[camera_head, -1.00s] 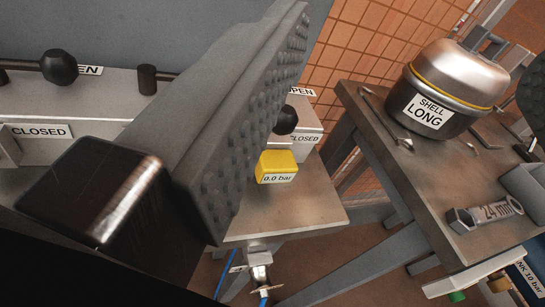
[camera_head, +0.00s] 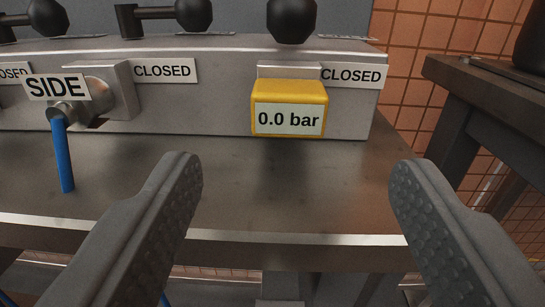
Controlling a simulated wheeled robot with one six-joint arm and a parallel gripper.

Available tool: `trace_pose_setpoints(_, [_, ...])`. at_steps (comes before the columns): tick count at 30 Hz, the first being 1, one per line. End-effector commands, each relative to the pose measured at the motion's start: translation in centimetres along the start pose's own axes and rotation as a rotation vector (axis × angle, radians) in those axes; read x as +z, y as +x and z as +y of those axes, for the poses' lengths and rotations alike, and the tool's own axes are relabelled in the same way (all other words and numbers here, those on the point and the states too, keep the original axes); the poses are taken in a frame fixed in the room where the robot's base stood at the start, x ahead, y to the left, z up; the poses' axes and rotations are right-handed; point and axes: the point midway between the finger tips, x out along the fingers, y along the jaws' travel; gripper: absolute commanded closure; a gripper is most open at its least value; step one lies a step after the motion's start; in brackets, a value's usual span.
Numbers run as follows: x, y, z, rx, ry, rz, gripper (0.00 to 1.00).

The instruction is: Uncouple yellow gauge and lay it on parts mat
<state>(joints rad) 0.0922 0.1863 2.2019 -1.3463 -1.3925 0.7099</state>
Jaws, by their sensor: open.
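The yellow gauge (camera_head: 289,90), a small box with a display reading "0.0 bar", is attached to the front of a grey metal manifold block (camera_head: 215,110), near its right end. My gripper (camera_head: 292,180) is open and empty, its two textured fingers wide apart. The gauge lies beyond the fingertips, between them in the picture, and nothing touches it. The parts mat is not in view.
Black-knobbed valve levers (camera_head: 292,18) stand above the block. The bench top (camera_head: 215,190) before the gauge is bare. A second bench (camera_head: 450,95) stands at right.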

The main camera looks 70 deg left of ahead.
Motion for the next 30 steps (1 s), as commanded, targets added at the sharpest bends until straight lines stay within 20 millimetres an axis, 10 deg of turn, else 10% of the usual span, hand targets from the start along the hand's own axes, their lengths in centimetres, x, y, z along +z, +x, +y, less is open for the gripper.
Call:
trace_pose_setpoints(17, [0.8,0.2,-0.2,-0.030,0.021,0.000,0.36])
trace_pose_setpoints(30, [0.8,4.6,-0.3,-0.032,0.021,0.000,0.36])
